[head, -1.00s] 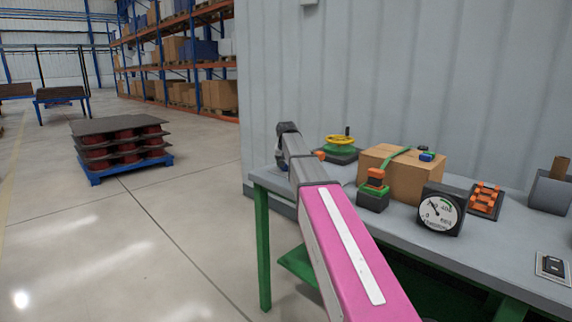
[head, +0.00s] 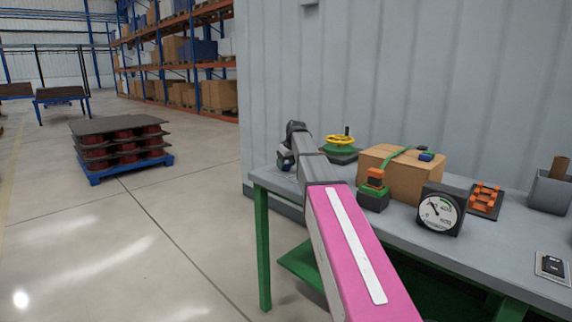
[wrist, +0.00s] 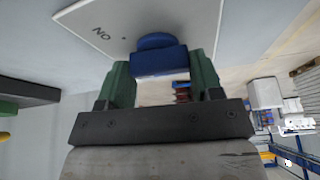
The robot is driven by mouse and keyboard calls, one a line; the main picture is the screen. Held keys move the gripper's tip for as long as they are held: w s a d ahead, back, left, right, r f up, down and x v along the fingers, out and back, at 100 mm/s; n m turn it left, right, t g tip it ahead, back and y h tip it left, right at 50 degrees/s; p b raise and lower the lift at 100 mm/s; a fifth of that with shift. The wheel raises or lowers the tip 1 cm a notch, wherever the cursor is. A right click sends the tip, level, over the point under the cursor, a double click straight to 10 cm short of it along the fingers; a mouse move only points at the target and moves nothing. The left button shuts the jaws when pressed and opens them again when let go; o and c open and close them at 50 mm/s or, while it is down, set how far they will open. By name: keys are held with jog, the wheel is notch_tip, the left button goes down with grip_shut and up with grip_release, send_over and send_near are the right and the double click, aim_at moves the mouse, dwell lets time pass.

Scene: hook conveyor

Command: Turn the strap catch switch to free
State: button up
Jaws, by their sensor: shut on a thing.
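A blue knob (wrist: 160,57) sits on a pale plate (wrist: 75,22) in the wrist view. The plate carries dark lettering, seen upside down, that looks like "ON", with a small dot beside it. My gripper (wrist: 161,70) has its green fingers on either side of the knob and is shut on it. In the head view my gripper (head: 286,158) is small at the far left end of the bench, and my arm hides the knob and plate there. I cannot tell which way the knob is turned.
The grey bench (head: 480,252) runs along a ribbed wall. On it stand a yellow-green wheel device (head: 341,148), a strapped carton (head: 400,180), an orange-topped block (head: 373,192), a dial gauge (head: 440,210) and an orange-fitted plate (head: 485,199). Floor to the left is open before a loaded pallet (head: 121,150).

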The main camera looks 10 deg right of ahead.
jog(key=n, duration=0.2)
jog(key=n+g+y, duration=0.1)
jog(key=n, duration=0.2)
jog(key=shift+w+d+n+y, duration=0.1)
jog(key=shift+w+n+y, duration=0.05)
jog(key=shift+n+y, duration=0.15)
jog(key=n+g, duration=0.2)
jog(key=n, duration=0.2)
jog(key=shift+n+y, duration=0.4)
jog(key=o, duration=0.9)
jog(key=shift+r, duration=0.1)
jog(key=v, duration=1)
jog(key=shift+w+d+r, duration=0.1)
jog(key=shift+r, duration=0.2)
